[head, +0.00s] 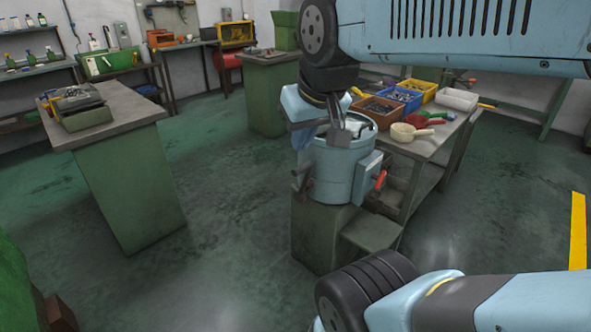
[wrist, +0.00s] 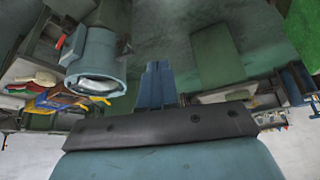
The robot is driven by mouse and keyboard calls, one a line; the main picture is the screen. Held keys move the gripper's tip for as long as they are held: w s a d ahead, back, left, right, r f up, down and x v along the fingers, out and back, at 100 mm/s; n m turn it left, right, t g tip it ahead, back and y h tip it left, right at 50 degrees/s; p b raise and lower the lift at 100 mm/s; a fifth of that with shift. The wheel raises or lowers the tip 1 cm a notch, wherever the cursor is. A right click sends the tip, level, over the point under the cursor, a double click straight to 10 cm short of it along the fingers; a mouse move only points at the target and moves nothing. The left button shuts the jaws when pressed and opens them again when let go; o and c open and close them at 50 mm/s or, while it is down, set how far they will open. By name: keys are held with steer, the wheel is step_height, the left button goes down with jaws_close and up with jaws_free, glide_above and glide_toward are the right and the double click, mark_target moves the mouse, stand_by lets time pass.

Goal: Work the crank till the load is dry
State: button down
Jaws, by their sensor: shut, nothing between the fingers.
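The blue drum (head: 333,175) stands on a green pedestal, with a pale load (head: 357,126) showing at its open top. The crank's red handle (head: 380,180) is at the drum's right side. In the wrist view the drum (wrist: 97,50), the pale load (wrist: 97,86) and the red handle (wrist: 60,42) show at upper left. My gripper (head: 303,142) is by the drum's upper left rim, away from the red handle. Its fingers (wrist: 157,68) are together and empty in the wrist view. My arm hides part of the drum's top, and I cannot tell whether the gripper touches the rim.
A bench (head: 440,150) behind the drum holds bins of parts, a beige pan (head: 402,132) and a white tub (head: 457,99). A green cabinet (head: 125,185) stands to the left. The floor between the cabinet and the pedestal (head: 322,240) is clear.

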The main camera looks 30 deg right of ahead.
mark_target(304, 171)
steer(key=w+d+f+m+g+y, duration=0.2)
steer(key=w+f+m+y, duration=0.4)
steer(key=w+f+m, duration=0.4)
steer(key=w+d+f+m+g+y, duration=0.2)
steer(key=w+f+m+y, duration=0.5)
steer(key=m, duration=0.6)
steer(key=w+d+f+m+t+h, duration=0.25)
steer(key=d+f+m+t, duration=0.55)
steer(key=d+f+m, duration=0.45)
steer(key=w+d+f+m+t+h, duration=0.1)
steer(key=d+f+m+t+h, duration=0.3)
steer(key=d+f+m+t, duration=0.8)
steer(key=w+a+r+m+g, duration=0.1)
steer(key=w+a+r+g, duration=0.1)
steer(key=w, duration=0.4)
steer(key=w+a+r+m+g, duration=0.1)
steer(key=w+a+r, duration=0.1)
steer(key=w+a, duration=0.3)
steer(key=shift+w+r+g, duration=0.25)
steer(key=shift+w+g, duration=0.15)
steer(key=shift+w, duration=0.75)
steer(key=shift+d+m, duration=0.15)
steer(key=shift+m, duration=0.1)
